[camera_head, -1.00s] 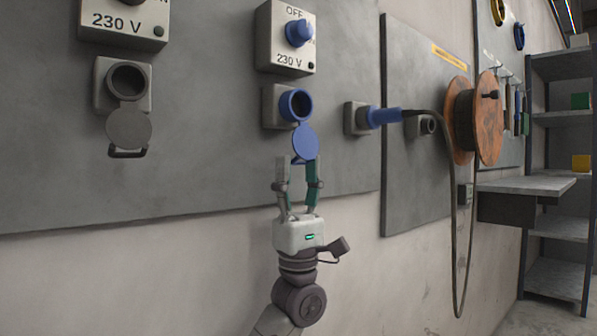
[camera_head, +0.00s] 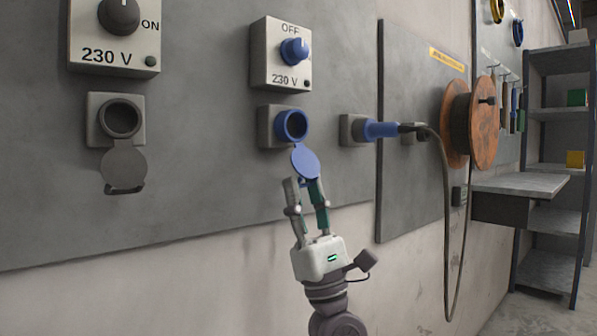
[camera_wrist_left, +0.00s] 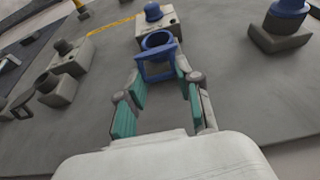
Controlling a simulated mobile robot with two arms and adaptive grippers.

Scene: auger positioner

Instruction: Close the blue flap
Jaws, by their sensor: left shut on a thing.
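The blue flap (camera_head: 305,163) hangs open below the blue socket (camera_head: 292,125) on the grey wall panel. The socket's round opening is uncovered. My left gripper (camera_head: 303,183) comes up from below, tilted to the left, with its fingertips at the flap's lower edge. In the left wrist view the flap (camera_wrist_left: 157,68) shows between the fingertips of the gripper (camera_wrist_left: 161,76), in front of the socket ring (camera_wrist_left: 157,40). The gripper is shut on the flap. The exact finger contact is hard to see. My right gripper is not in view.
Above the socket is a switch box (camera_head: 281,55) with a blue knob. A grey socket (camera_head: 119,120) with its flap hanging open is at the left.

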